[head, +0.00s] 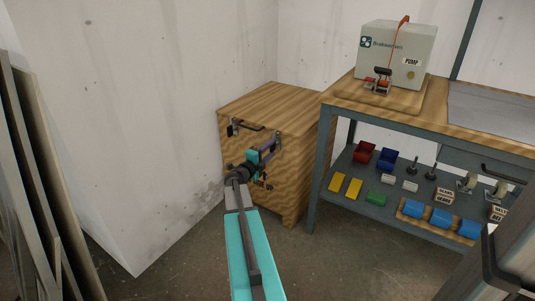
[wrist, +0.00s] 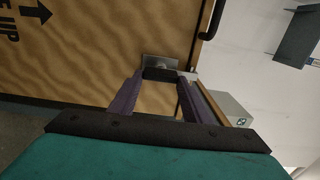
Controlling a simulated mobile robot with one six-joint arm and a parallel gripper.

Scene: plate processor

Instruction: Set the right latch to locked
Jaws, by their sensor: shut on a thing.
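The wooden crate (head: 290,165) stands in the corner, with a latch near each end of its front top edge. The right latch (head: 278,137) is partly hidden by my gripper (head: 268,150) in the head view. In the wrist view my gripper (wrist: 162,92) has its purple fingers on either side of the dark part of the right latch (wrist: 160,61), by its metal plate. The fingers are shut on this part. The left latch (head: 233,128) is a small metal fitting on the left of the crate front. The exact angle of the right latch is hard to tell.
A black handle (head: 250,126) lies between the latches; it also shows in the wrist view (wrist: 213,20). A workbench (head: 335,115) with a pump box (head: 397,55) stands close on the right. Leaning boards (head: 35,180) are at the left. Floor in front is clear.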

